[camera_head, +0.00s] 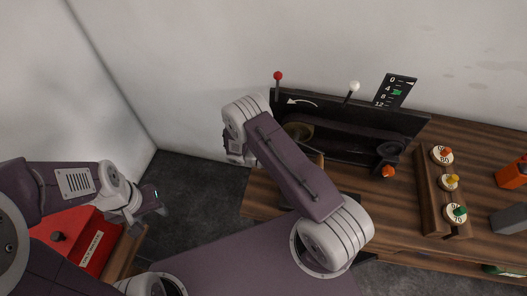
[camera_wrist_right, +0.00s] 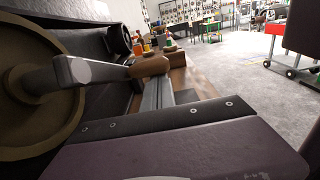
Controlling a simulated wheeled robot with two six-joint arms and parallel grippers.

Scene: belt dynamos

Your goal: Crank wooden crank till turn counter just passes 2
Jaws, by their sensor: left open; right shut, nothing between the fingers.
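The black belt dynamo (camera_head: 345,120) stands on the wooden bench against the wall. Its large tan wheel (camera_head: 299,131) is partly covered by my right arm. In the right wrist view, a grey crank arm (camera_wrist_right: 85,70) runs from the wheel (camera_wrist_right: 25,110) to the wooden crank handle (camera_wrist_right: 150,66). My right gripper (camera_wrist_right: 154,86) is shut and empty, its tips just below the handle; I cannot tell whether they touch. The turn counter (camera_head: 394,91) has a 0 to 12 scale and a green mark; its exact reading is too small to tell. My left gripper (camera_head: 149,208) is open and empty, away at the left.
A wooden block with several coloured knobs (camera_head: 432,195) stands right of the dynamo. An orange object (camera_head: 513,173) and a grey box (camera_head: 509,219) lie farther right. Red-topped (camera_head: 278,76) and white-topped (camera_head: 354,86) levers rise behind the dynamo. A red box (camera_head: 75,236) is at the left.

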